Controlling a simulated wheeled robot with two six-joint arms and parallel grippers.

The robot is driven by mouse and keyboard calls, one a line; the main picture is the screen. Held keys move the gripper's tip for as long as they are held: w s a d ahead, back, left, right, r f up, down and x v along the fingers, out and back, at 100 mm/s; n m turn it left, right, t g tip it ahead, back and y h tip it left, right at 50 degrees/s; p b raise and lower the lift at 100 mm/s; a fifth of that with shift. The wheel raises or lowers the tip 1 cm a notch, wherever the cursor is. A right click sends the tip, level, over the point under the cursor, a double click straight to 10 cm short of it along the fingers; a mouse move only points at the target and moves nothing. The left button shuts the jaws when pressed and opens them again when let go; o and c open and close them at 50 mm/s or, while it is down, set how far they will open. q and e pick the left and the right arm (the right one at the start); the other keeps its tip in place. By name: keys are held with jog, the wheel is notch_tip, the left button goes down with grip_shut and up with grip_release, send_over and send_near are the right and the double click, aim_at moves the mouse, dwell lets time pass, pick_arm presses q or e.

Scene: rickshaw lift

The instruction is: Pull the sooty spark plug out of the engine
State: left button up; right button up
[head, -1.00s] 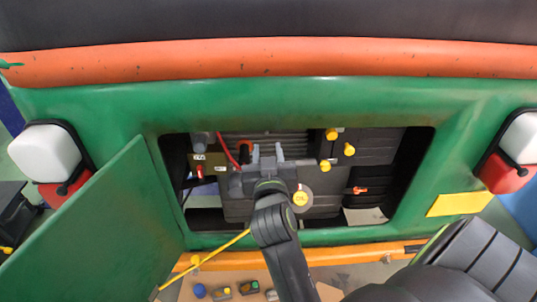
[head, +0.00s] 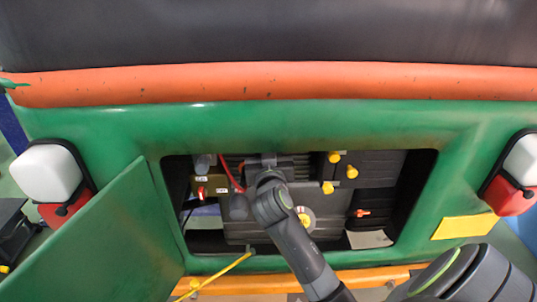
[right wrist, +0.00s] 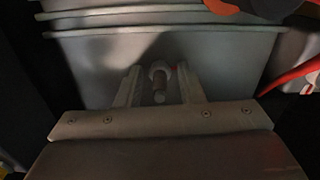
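The spark plug (right wrist: 160,80) shows in the right wrist view, with a pale body, a brownish middle and a rounded near end, set in the grey finned engine (right wrist: 225,60). My right gripper (right wrist: 160,90) is open, with one finger on each side of the plug and a gap visible on both sides. In the head view my right gripper (head: 268,160) is inside the engine bay at the upper part of the engine (head: 235,228), and my wrist hides the plug. My left gripper is not in view.
A red cable (head: 230,172) runs left of my gripper, and it also shows in the right wrist view (right wrist: 292,78). Yellow-capped parts (head: 351,172) are to the right. The green bay frame (head: 300,125) and open door (head: 105,240) bound the space.

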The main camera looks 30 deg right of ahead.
grip_shut()
dwell(0.4)
jog(key=shift+v, duration=2.1)
jog(key=shift+v, duration=2.5)
